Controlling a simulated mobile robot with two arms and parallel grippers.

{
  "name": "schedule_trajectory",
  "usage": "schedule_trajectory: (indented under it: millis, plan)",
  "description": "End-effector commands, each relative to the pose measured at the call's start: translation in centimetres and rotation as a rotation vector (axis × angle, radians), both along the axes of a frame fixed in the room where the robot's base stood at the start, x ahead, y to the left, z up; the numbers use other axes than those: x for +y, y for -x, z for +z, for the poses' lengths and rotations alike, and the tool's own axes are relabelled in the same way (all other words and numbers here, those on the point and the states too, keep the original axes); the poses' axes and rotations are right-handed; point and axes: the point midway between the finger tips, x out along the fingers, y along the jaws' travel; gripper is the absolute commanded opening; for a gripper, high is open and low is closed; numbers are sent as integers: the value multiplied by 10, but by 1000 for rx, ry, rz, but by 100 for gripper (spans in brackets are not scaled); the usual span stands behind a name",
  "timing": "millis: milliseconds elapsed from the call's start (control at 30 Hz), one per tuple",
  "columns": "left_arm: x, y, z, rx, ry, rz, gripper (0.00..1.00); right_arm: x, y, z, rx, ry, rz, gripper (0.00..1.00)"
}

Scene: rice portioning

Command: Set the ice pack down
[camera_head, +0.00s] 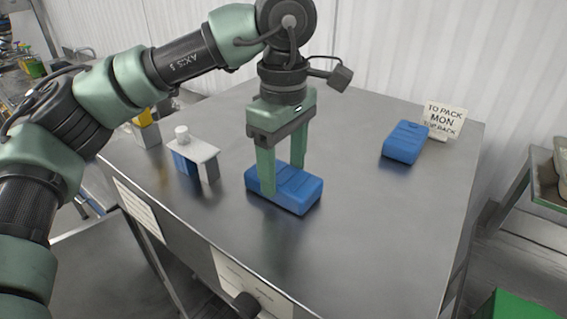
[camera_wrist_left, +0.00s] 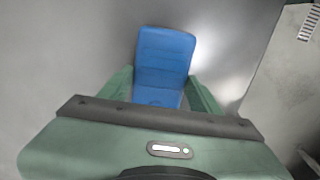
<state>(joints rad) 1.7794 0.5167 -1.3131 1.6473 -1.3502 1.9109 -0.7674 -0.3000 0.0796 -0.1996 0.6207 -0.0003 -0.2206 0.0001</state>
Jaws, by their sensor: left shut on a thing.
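A blue ice pack (camera_head: 297,189) is between the fingers of my left gripper (camera_head: 283,178), near the middle of the steel table. The gripper points down and is shut on it. The pack lies flat and level, at or very close to the table top; I cannot tell whether it touches. In the left wrist view the same ice pack (camera_wrist_left: 164,62) shows between the two green fingers of the left gripper (camera_wrist_left: 162,92). A second blue ice pack (camera_head: 405,142) lies at the back right of the table. My right gripper is not in view.
A small white-topped stand (camera_head: 203,151) with a white knob-like piece is at the left, near a yellow and grey item (camera_head: 147,130). The steel table (camera_head: 380,220) is bare at right and front.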

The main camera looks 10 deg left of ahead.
Motion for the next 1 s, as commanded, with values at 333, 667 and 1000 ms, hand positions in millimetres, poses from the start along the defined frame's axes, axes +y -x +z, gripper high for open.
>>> schedule_trajectory:
  millis: [333,667,1000]
  plan:
    - [0,0,-3,0,0,0,80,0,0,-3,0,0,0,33]
    - [0,0,-1,0,0,0,85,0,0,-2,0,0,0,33]
    - [0,-1,47,-5,0,1,85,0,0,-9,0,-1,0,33]
